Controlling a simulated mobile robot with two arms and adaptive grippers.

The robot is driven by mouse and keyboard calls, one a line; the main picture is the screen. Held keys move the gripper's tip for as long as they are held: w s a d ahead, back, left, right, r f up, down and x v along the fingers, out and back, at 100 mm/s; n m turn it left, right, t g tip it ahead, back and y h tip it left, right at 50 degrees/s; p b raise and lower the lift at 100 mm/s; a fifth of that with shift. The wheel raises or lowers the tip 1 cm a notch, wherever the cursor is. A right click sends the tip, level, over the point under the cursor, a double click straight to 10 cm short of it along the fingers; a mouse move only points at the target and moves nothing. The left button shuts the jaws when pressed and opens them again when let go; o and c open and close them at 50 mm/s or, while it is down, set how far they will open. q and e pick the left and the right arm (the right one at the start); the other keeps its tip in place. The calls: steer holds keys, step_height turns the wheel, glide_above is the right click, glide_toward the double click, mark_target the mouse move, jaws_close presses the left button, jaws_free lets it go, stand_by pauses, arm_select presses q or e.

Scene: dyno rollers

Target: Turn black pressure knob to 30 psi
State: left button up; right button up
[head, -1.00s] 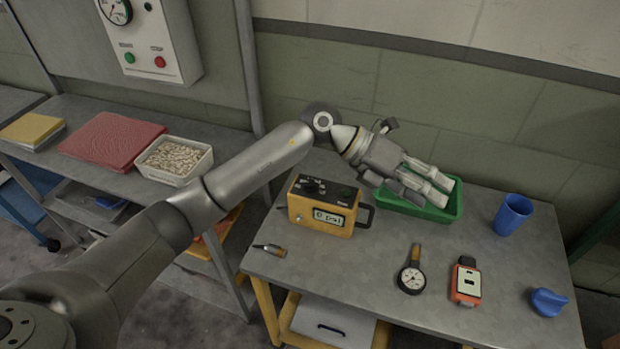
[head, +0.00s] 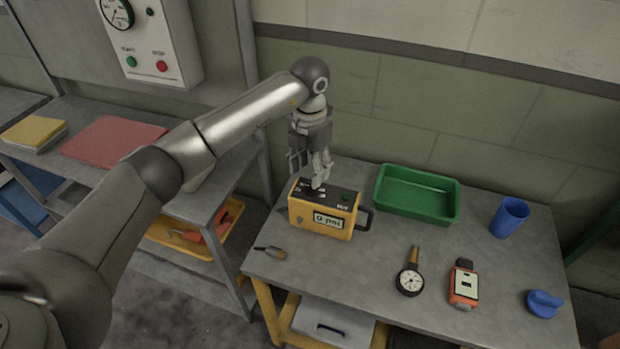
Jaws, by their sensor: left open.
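A yellow pressure box (head: 324,212) with a black top panel stands on the grey table, towards its back left. Its front display seems to read 0 psi. The black knob on the top panel is mostly hidden behind my fingers. My left gripper (head: 318,180) points down over the top of the box, with its fingers open around or just above the knob area; I cannot tell whether they touch it. My right gripper is not in view.
On the table (head: 370,285) are a green tray (head: 450,217), a blue cup (head: 510,216), a dial gauge (head: 410,279), an orange handheld meter (head: 464,284), a blue object (head: 544,303) and a small connector (head: 270,252). A wall panel (head: 155,40) hangs upper left.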

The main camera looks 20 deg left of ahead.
mark_target(310, 186)
arm_select(q)
steer(key=shift+f+p, duration=0.55)
steer(key=shift+f, duration=2.05)
jaws_close()
steer(key=shift+f+m+b, duration=0.15)
steer(key=shift+m+b, duration=0.35)
steer(key=shift+b, duration=0.15)
steer(key=m+b, duration=0.2)
steer(key=b, duration=0.1)
steer(key=shift+m, duration=0.3)
steer(key=m+b, duration=0.2)
steer(key=b, duration=0.1)
steer(key=shift+m, duration=0.3)
steer(key=shift+r+m+b, duration=0.2)
steer(key=shift+m+b, duration=0.15)
steer(key=shift+m, duration=0.15)
jaws_free()
